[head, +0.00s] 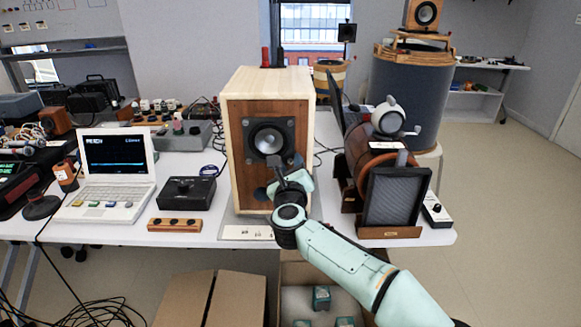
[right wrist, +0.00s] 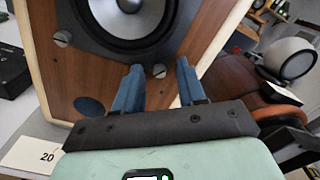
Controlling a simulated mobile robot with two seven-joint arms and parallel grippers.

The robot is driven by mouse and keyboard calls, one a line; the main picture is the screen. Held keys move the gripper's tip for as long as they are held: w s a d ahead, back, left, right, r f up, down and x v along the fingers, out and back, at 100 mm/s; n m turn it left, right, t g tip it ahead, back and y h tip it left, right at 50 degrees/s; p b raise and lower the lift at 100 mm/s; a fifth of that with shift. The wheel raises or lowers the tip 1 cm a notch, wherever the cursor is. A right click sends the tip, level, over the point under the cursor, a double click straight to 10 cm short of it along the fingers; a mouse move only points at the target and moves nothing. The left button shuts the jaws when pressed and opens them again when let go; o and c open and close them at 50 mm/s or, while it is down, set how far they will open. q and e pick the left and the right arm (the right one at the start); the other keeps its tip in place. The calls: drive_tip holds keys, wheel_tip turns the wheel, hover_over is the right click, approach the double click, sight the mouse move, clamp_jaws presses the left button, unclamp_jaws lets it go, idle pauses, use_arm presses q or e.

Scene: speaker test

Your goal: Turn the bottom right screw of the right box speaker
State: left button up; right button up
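The box speaker (head: 240,140) stands on the table in the middle of the head view, with a pale wood case, a brown front and a black-framed round driver. In the right wrist view its front (right wrist: 60,70) fills much of the picture, tilted. The bottom right screw (right wrist: 159,71) is a silver slotted head at the frame's lower corner. Another screw (right wrist: 63,38) shows to its left. My right gripper (head: 288,170) is in front of the speaker's lower right front. Its two blue fingers (right wrist: 158,80) are apart, with the screw showing between them; I cannot tell whether they touch it. My left gripper is not in view.
A brown cylindrical speaker with a dark grille (head: 396,197) stands close on the right. A black box (head: 187,193), a wooden strip (head: 174,225) and a white laptop (head: 110,190) are on the left. A white card (head: 247,232) lies at the table's front edge. Cardboard boxes (head: 210,295) are below.

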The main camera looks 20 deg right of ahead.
drive_tip(key=shift+s, duration=0.1)
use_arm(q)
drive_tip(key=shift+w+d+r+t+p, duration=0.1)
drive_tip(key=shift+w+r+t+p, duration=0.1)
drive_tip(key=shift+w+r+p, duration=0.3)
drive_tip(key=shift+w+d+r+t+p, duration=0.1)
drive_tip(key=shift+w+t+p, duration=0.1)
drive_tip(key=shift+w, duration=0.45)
use_arm(e)
drive_tip(key=v, duration=1.3)
drive_tip(key=shift+s, duration=0.1)
